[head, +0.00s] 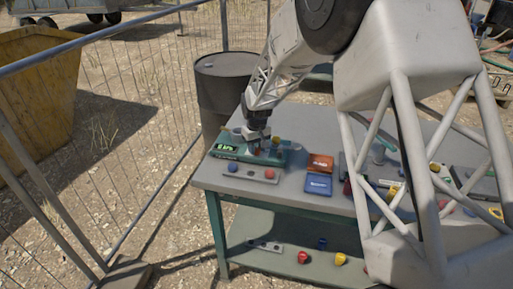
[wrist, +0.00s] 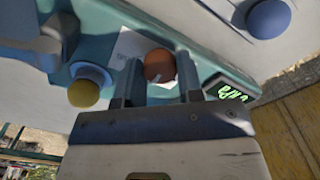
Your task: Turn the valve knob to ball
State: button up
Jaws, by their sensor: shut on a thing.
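A teal valve box (head: 222,155) with a green lit display (head: 228,147) stands at the left end of the table. My gripper (head: 257,143) reaches down onto its top from above. In the wrist view, an orange-brown round knob (wrist: 159,65) with a pale pointer mark sits between the two fingers of my gripper (wrist: 158,88), which are shut on it. A white label (wrist: 129,45) lies beside the knob, its lettering partly hidden and mostly unreadable. The display (wrist: 233,93) also shows in the wrist view, its figures skewed. A yellow ball-shaped knob (wrist: 84,92) is on the same box.
A grey plate with a blue knob (head: 233,168) and a red knob (head: 269,174) lies just in front of the box. Orange (head: 320,163) and blue (head: 318,184) boxes stand to the right. A black barrel (head: 228,85) and wire fence are beyond the table's left edge.

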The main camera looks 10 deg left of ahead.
aim_at(257, 148)
dwell(0.4)
jog(key=o, duration=0.9)
jog(key=shift+r, duration=0.15)
jog(key=shift+r, duration=3.8)
